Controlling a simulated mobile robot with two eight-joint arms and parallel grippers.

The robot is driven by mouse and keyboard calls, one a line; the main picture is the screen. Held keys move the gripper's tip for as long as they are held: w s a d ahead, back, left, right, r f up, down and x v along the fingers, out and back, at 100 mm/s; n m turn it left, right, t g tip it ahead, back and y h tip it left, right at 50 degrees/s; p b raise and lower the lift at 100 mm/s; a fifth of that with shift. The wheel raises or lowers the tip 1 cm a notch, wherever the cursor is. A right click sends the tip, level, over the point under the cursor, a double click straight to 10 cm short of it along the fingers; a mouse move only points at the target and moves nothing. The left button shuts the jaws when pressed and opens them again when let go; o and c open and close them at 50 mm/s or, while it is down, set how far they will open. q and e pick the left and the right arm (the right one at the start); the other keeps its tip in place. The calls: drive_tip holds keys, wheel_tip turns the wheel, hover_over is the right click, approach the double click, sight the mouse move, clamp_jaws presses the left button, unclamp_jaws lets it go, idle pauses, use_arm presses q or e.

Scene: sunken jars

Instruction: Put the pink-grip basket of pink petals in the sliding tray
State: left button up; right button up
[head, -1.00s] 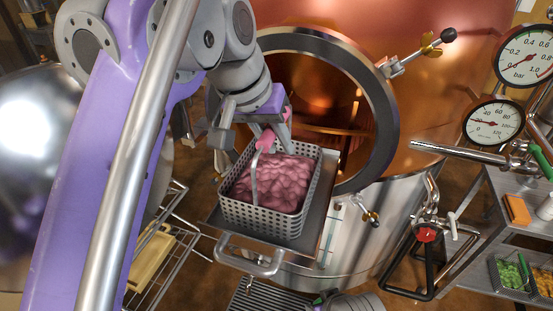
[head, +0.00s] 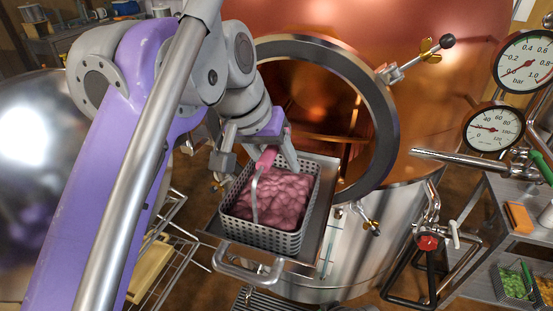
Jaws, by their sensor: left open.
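The basket (head: 288,240) is a grey perforated box filled with pink petals (head: 272,197). It has a thin metal handle with a pink grip (head: 266,158). It sits upright on the sliding tray (head: 322,222), a metal tray with a bar handle at its front, pulled out before the round opening. My left gripper (head: 258,160) is over the basket, its jaws open on either side of the pink grip. The basket hides most of the tray floor. My right gripper is not in view.
A copper vessel (head: 470,90) with a thick round rim (head: 385,125) stands right behind the tray. Clamps, a valve with a red knob (head: 427,243) and gauges (head: 493,128) are to the right. A wire rack (head: 170,262) is at the lower left.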

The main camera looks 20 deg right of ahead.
use_arm(q)
drive_tip(key=p+v, duration=0.4)
drive_tip(key=v, duration=0.8)
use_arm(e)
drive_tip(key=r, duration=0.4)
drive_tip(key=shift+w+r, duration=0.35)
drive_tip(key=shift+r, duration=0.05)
use_arm(q)
drive_tip(key=shift+r, duration=0.1)
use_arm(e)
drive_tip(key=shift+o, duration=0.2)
